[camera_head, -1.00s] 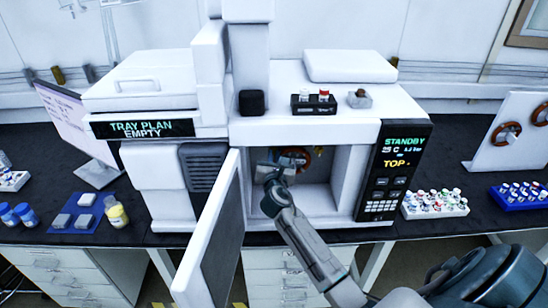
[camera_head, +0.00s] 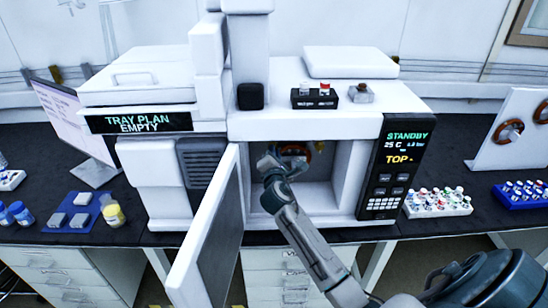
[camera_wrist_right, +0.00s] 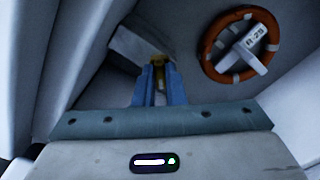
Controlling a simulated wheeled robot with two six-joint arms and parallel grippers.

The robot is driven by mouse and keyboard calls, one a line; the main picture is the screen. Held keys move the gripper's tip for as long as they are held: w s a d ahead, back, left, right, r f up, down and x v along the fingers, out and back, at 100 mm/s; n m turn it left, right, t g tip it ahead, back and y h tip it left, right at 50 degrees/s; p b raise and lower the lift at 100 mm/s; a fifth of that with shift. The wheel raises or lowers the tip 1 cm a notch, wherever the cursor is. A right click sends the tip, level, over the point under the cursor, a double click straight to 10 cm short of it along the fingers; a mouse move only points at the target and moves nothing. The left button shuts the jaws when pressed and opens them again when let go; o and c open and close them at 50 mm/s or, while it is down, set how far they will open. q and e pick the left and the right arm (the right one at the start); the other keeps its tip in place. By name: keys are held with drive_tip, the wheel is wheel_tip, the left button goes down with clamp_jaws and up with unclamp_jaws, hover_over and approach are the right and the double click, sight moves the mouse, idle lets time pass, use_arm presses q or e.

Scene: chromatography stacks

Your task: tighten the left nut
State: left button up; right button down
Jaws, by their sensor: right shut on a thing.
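My right gripper (camera_head: 271,162) reaches into the open oven compartment of the white instrument. In the right wrist view its blue fingers (camera_wrist_right: 157,77) are shut on a small yellowish nut (camera_wrist_right: 157,61), which sits at the end of a pale grey block (camera_wrist_right: 134,45). The fingers hide much of the nut. To the right of it, a copper-brown column coil (camera_wrist_right: 208,50) with a white tag (camera_wrist_right: 247,46) hangs on the compartment wall; the coil shows partly in the head view (camera_head: 304,149). A second nut cannot be made out. My left gripper is not in view.
The oven door (camera_head: 208,240) stands open left of my arm. The side wall and control panel (camera_head: 394,170) bound the opening at right. Vial racks (camera_head: 437,204) (camera_head: 522,194) stand on the right bench, and a blue mat (camera_head: 78,229) with caps lies at left.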

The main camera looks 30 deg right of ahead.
drive_tip(key=shift+f+m+b, duration=0.2)
drive_tip(key=shift+m+b, duration=2.1)
drive_tip(key=shift+m, duration=1.6)
drive_tip(key=c, duration=1.5)
unclamp_jaws()
